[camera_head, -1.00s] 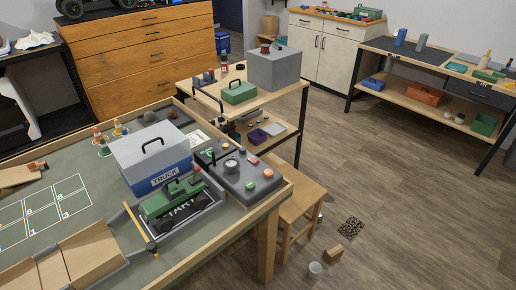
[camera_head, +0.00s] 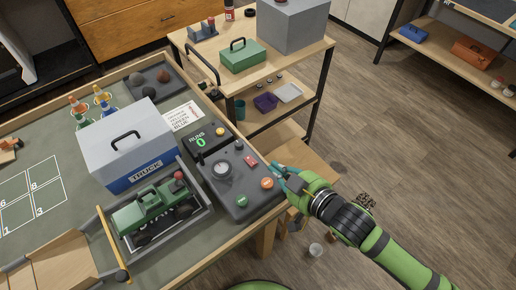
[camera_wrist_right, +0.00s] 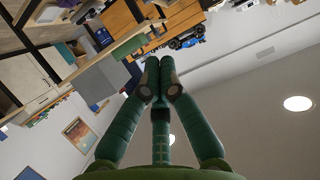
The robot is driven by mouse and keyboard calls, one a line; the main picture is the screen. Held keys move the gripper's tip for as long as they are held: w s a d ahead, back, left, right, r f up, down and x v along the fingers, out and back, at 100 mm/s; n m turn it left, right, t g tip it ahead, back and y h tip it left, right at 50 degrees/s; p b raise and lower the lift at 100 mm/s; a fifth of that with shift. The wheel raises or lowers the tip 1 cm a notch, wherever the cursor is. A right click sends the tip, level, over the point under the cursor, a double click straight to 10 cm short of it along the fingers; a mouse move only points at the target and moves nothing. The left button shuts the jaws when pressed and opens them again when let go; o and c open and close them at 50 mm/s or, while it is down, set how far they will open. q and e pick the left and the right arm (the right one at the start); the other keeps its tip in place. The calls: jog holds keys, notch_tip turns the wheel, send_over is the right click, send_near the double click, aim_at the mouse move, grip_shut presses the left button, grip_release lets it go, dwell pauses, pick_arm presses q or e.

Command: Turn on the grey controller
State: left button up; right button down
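The grey controller (camera_head: 208,178) lies on the green-topped table near its right edge. It carries a round dial (camera_head: 222,169), a small red switch (camera_head: 250,161), an orange button (camera_head: 267,183) and a green button (camera_head: 242,201). My right gripper (camera_head: 279,171) is at the controller's right edge, just right of the orange button; I cannot tell whether it touches. In the right wrist view its fingers (camera_wrist_right: 159,65) meet at the tips with nothing seen between them. My left gripper is not in view.
A dark display reading RUNS 0 (camera_head: 203,137) adjoins the controller. Left of it are a grey-and-blue TRUCK box (camera_head: 128,142) and a green truck (camera_head: 152,212) in a tray. A wooden stool (camera_head: 310,170) stands beside the table. A cart with a green toolbox (camera_head: 243,56) is behind.

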jog(key=p, duration=0.1)
send_over(257, 171)
jog(key=w, duration=0.1)
jog(key=f, duration=0.3)
jog(key=shift+w+a+f, duration=0.1)
jog(key=shift+a+f, duration=0.15)
jog(key=shift+a, duration=0.15)
jog(key=f, duration=0.3)
jog(key=shift+s+d+p, duration=0.2)
jog(key=shift+s+p, duration=0.1)
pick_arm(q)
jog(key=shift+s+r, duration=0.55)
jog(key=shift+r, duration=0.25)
pick_arm(e)
jog(key=shift+s+f, duration=0.1)
jog(key=shift+f, duration=0.45)
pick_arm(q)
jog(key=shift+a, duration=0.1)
pick_arm(e)
jog(key=shift+s+d+f, duration=0.2)
jog(key=shift+f, duration=0.45)
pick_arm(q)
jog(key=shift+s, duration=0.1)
pick_arm(e)
jog(key=shift+r, duration=0.25)
pick_arm(q)
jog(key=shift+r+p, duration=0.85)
jog(key=shift+p, duration=0.05)
pick_arm(e)
jog(key=shift+r, duration=0.7)
